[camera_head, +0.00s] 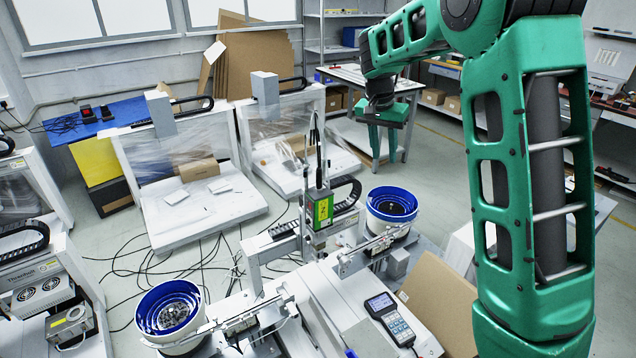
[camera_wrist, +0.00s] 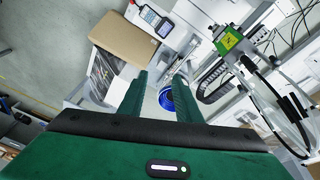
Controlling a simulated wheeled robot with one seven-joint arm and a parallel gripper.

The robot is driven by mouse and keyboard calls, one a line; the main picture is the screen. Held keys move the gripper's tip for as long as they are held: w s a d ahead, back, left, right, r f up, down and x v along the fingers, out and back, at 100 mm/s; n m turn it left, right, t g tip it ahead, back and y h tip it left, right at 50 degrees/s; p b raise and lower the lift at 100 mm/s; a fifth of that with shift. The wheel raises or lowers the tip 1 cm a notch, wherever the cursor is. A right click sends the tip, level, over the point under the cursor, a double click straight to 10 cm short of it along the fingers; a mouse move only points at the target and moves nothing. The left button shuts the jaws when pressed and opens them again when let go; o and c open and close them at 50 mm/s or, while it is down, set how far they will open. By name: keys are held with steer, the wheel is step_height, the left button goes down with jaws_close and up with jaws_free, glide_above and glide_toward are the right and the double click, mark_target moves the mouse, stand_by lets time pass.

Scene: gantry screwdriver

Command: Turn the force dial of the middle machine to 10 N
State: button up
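The middle machine (camera_head: 335,290) is a white gantry in the lower centre of the head view. It carries a green unit with a yellow label (camera_head: 322,210) on its upright; in the wrist view this green unit (camera_wrist: 228,41) is at the upper right. I cannot make out the force dial in either view. My gripper (camera_head: 382,112) hangs in the air beyond and to the right of the green unit. In the wrist view my two green fingers (camera_wrist: 159,80) stand apart with nothing held between them.
Blue-rimmed bowls stand left (camera_head: 169,308) and right (camera_head: 391,205) of the gantry. A handheld keypad (camera_head: 391,318) lies on its base, beside a cardboard sheet (camera_head: 436,300). Cables hang near the green unit. Another white machine (camera_head: 40,265) is at far left. Open floor lies behind right.

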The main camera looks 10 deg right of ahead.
steer(key=w+a+f, duration=0.5)
steer(key=w+a, duration=0.4)
steer(key=w, duration=0.2)
steer(key=t, duration=0.2)
glide_toward(320, 183)
steer(key=shift+m+h, duration=0.3)
steer(key=shift+m, duration=0.1)
steer(key=x, duration=0.7)
steer(key=shift+w+a+f, duration=0.1)
steer(key=shift+a+f, duration=0.05)
steer(key=shift+f, duration=0.3)
steer(key=shift+c, duration=0.7)
jaws_close()
